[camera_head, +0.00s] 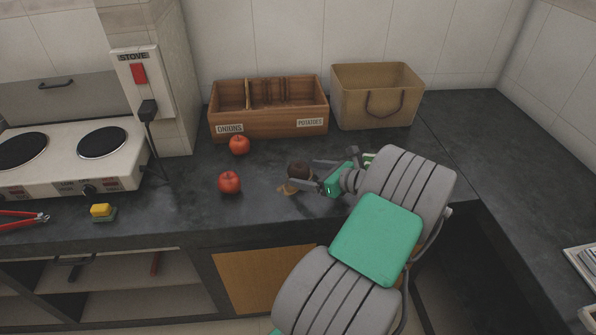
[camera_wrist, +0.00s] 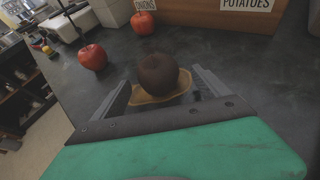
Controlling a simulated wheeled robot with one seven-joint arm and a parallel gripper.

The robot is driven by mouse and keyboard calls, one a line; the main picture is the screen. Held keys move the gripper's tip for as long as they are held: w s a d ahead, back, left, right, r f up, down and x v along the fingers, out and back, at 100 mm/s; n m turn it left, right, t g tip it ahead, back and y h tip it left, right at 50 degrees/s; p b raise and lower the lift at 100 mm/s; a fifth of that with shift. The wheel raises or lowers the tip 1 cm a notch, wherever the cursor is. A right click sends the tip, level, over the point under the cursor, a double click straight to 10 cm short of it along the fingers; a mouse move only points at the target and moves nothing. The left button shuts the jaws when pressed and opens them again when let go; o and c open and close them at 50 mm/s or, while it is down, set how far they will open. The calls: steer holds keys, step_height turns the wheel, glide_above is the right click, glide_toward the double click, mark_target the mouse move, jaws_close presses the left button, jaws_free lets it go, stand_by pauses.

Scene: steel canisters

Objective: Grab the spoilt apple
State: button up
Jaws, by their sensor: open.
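The spoilt apple (camera_head: 298,170) is dark brown and sits on the dark counter with a tan patch under it. It also shows in the wrist view (camera_wrist: 158,73), where the tan patch (camera_wrist: 150,98) spreads around its base. My gripper (camera_head: 300,174) is open, low over the counter, with one finger on each side of the spoilt apple. In the wrist view the fingers (camera_wrist: 160,90) stand left and right of it, with gaps visible. Two red apples stand apart to the left, one nearer (camera_head: 230,182) and one farther back (camera_head: 239,145).
A wooden crate (camera_head: 270,126) labelled onions and potatoes stands at the back, beside a tan bag (camera_head: 345,113) with a handle. A stove (camera_head: 65,160) is at the left, with a yellow and green sponge (camera_head: 102,212) in front.

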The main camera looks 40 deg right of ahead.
mark_target(299, 171)
steer(key=x, duration=0.4)
steer(key=shift+a+r, duration=0.15)
steer(key=shift+r, duration=0.05)
steer(key=shift+c, duration=0.6)
steer(key=c, duration=1.5)
steer(key=shift+r, duration=0.1)
